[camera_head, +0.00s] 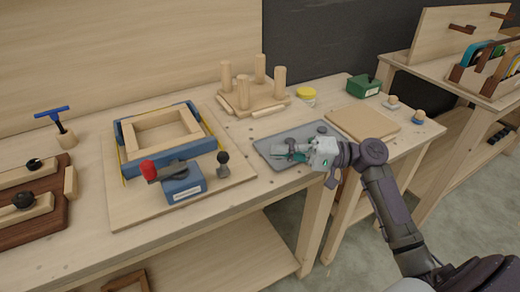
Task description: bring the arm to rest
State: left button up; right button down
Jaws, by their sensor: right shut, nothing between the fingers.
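My right arm comes in from the lower right, and my right gripper (284,151) is over the grey tray (268,163) on the workbench. Its fingers point left and are shut with nothing between them. I cannot tell whether the fingers touch the tray. A small dark round thing (321,129) lies at the tray's far right part. My left gripper is not in view.
A blue-framed wooden form (163,155) and a blue clamp block with a red knob (184,187) stand left of the tray. A wooden peg stand (253,97) is behind it. A bare board (362,122) lies to the right. Open floor (375,240) shows at the front right.

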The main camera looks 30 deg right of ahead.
jog(key=shift+s+d, duration=0.2)
jog(key=shift+d, duration=0.2)
